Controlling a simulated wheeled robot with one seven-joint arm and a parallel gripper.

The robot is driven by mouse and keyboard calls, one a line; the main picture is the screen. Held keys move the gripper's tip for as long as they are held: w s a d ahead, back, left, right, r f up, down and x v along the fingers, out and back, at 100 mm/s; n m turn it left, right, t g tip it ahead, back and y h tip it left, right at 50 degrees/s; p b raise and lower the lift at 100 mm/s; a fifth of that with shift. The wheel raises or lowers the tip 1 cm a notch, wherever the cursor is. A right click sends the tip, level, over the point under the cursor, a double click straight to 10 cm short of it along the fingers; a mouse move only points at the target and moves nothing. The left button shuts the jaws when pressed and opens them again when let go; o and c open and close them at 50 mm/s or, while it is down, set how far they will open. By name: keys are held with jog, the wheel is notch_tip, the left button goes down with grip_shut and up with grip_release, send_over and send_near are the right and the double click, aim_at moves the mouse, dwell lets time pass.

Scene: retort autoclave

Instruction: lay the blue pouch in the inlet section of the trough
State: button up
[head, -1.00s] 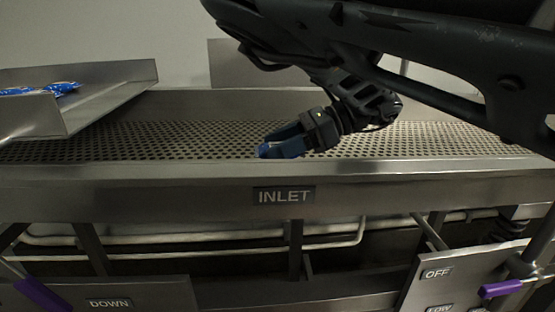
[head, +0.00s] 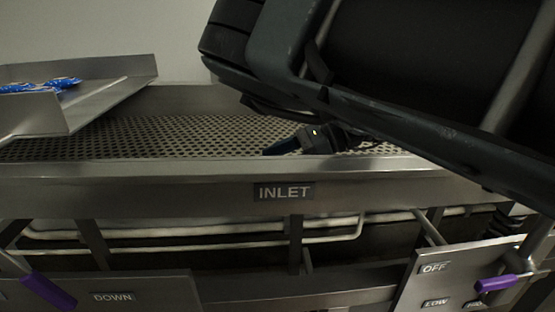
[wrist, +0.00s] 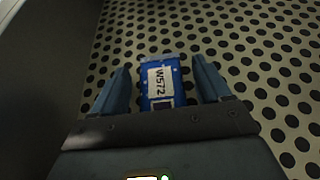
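The blue pouch (wrist: 163,83) has a white label reading W572 and shows in the wrist view between my gripper's fingers. My gripper (wrist: 163,82) is open, with a gap on each side of the pouch. The pouch appears to lie on the perforated floor of the trough (wrist: 235,45). In the head view my gripper (head: 280,147) is low in the trough (head: 190,132), behind the front rim above the INLET label (head: 284,192). The pouch cannot be made out there, and my arm hides the trough's right part.
A metal tray (head: 110,97) with blue pouches (head: 62,83) stands at the left above the trough. The front wall rises between me and the trough floor. Purple-handled levers (head: 48,290) and (head: 497,284) are at the lower left and right. The perforated floor left of my gripper is clear.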

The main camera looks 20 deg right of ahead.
jog(key=shift+o, duration=0.3)
jog(key=shift+r, duration=0.1)
jog(key=b+v, duration=0.2)
jog(key=v, duration=1)
dwell(1.1)
